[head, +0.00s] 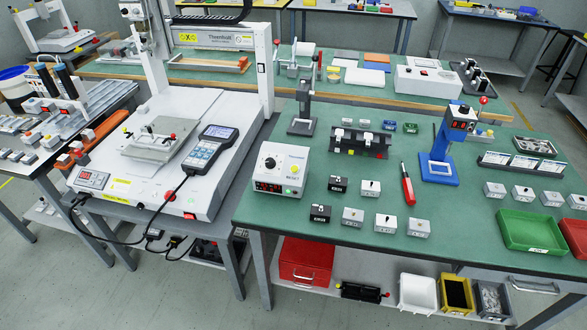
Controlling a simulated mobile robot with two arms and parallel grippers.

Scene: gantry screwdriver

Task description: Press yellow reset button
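A white control box (292,157) stands at the left end of the green-topped bench. Its front carries a black dial (269,162), a red lit display (268,187) and a small yellow button (287,189) by lettering that seems to read RESET. The button is small in the picture, and I cannot tell whether it is pressed in. Nothing covers the front of the box. Neither of my grippers is in view.
A white gantry machine (150,190) with a handheld pendant (210,148) stands just left of the box. Small labelled blocks (320,213), a red-handled tool (407,185) and a blue stand (438,170) are to its right. Green bench top (300,228) is bare in front.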

